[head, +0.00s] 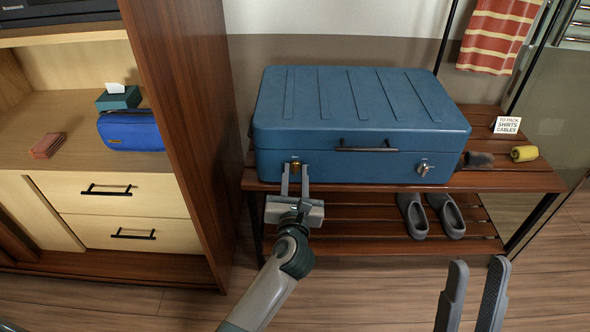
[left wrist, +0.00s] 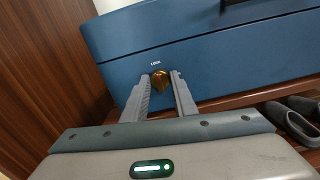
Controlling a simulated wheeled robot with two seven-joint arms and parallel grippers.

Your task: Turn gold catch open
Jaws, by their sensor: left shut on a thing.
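A closed blue suitcase (head: 345,110) lies on a slatted wooden bench. Its gold catch (head: 295,165) is on the front face at the left, and it also shows in the left wrist view (left wrist: 159,79) under a small label reading "LOCK". My left gripper (head: 295,175) is at the catch, its fingers on either side of it and shut on it; it also shows in the left wrist view (left wrist: 160,85). A silver catch (head: 424,168) is on the front at the right. My right gripper (head: 472,290) is open and empty at the lower right, away from the suitcase.
The slatted bench (head: 385,198) has grey slippers (head: 430,216) on its lower shelf. A sign (head: 507,125), a yellow roll (head: 524,153) and a dark item (head: 479,159) sit right of the suitcase. A wooden cabinet (head: 180,110) stands close on the left. The floor in front is clear.

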